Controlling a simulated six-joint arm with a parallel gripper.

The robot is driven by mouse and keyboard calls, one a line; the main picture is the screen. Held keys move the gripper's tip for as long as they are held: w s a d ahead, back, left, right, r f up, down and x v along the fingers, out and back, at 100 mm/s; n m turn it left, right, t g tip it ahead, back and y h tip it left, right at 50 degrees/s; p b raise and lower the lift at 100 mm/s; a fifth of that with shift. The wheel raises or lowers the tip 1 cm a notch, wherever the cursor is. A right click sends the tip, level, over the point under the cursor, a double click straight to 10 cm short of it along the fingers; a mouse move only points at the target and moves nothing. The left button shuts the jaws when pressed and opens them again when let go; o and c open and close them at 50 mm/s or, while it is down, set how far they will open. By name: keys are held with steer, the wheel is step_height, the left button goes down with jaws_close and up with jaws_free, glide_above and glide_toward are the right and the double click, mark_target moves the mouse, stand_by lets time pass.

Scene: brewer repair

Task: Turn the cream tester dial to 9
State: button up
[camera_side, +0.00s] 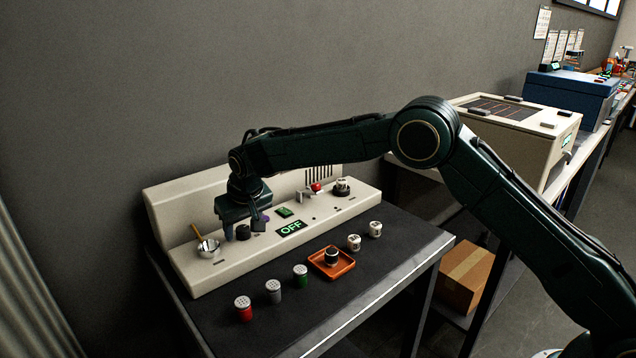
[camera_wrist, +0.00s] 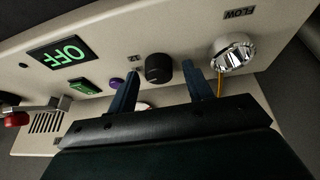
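The cream tester (camera_side: 205,276) stands on a dark bench, and its display (camera_side: 291,228) reads OFF. It also reads OFF in the wrist view (camera_wrist: 58,55). The dial is a round black knob (camera_wrist: 158,68) on the panel; in the side view it (camera_side: 243,232) shows partly below my gripper. My gripper (camera_wrist: 160,72) is open and empty, pointing down at the panel. In the wrist view its fingers appear on either side of the dial, with gaps; I see no contact. The dial's pointer and number marks are too small or hidden to read.
A metal cup with a wooden stick (camera_side: 208,247) is close left of my gripper. A purple button (camera_wrist: 117,83) and a small green display (camera_wrist: 83,87) are near the dial. An orange tray (camera_side: 341,270), several shakers and white cups stand in front of the tester.

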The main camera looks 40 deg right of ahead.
steer(key=shift+r, duration=0.2)
steer(key=v, duration=1.3)
steer(key=shift+r, duration=0.25)
steer(key=shift+s, duration=0.1)
steer(key=s+d+r, duration=0.5)
steer(key=s+d, duration=0.2)
steer(key=s, duration=0.3)
steer(key=s+d+r, duration=0.5)
steer(key=s+d, duration=0.2)
steer(key=s, duration=0.2)
steer(key=s+d+f, duration=0.2)
steer(key=s+f, duration=0.1)
steer(key=s, duration=0.8)
steer(key=s+d+f+t, duration=0.1)
steer(key=s+d+f, duration=0.2)
steer(key=s, duration=0.8)
steer(key=shift+f+y, duration=0.25)
steer(key=shift+y, duration=0.05)
